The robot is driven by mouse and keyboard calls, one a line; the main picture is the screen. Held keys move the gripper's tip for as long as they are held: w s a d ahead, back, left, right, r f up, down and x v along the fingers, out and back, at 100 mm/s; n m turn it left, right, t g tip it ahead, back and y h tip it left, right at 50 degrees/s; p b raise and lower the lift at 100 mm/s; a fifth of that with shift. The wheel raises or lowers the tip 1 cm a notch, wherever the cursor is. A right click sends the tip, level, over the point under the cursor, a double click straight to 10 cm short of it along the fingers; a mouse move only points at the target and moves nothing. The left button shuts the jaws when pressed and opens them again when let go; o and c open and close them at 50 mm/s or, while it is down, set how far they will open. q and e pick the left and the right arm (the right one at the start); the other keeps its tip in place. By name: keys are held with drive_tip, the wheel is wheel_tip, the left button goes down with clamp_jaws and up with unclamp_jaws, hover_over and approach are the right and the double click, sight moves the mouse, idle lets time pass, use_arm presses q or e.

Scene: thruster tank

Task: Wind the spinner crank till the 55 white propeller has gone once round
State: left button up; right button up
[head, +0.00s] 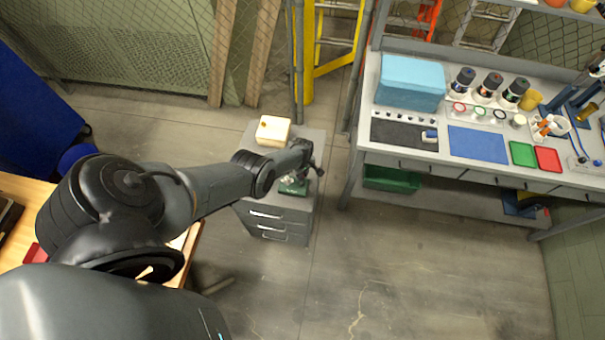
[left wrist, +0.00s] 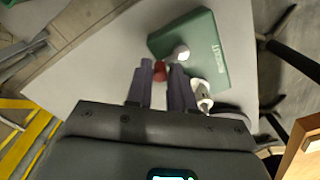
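A green box-like unit (left wrist: 196,48) with white lettering stands on a grey cabinet top. It also shows in the head view (head: 293,187), partly under my left gripper. A white round piece (left wrist: 181,52) is on its top. A red knob (left wrist: 159,70), apparently the crank's, sits between my left gripper's fingertips (left wrist: 161,68) and fills the gap, so the fingers look shut on it. A white part (left wrist: 203,95), perhaps the propeller, is partly hidden behind one finger; no 55 is readable. In the head view my left gripper (head: 310,164) is over the cabinet. My right gripper is not in view.
A cream box (head: 273,130) stands at the back of the grey cabinet (head: 272,212). A workbench (head: 455,157) with bottles, mats and a blue block (head: 410,80) is to the right. A wooden table (head: 30,190) is at left. The floor in front is clear.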

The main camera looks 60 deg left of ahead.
use_arm(q)
drive_tip(key=o, duration=0.3)
wheel_tip(320, 180, up, 11)
drive_tip(key=p, duration=0.8)
drive_tip(key=shift+f, duration=0.1)
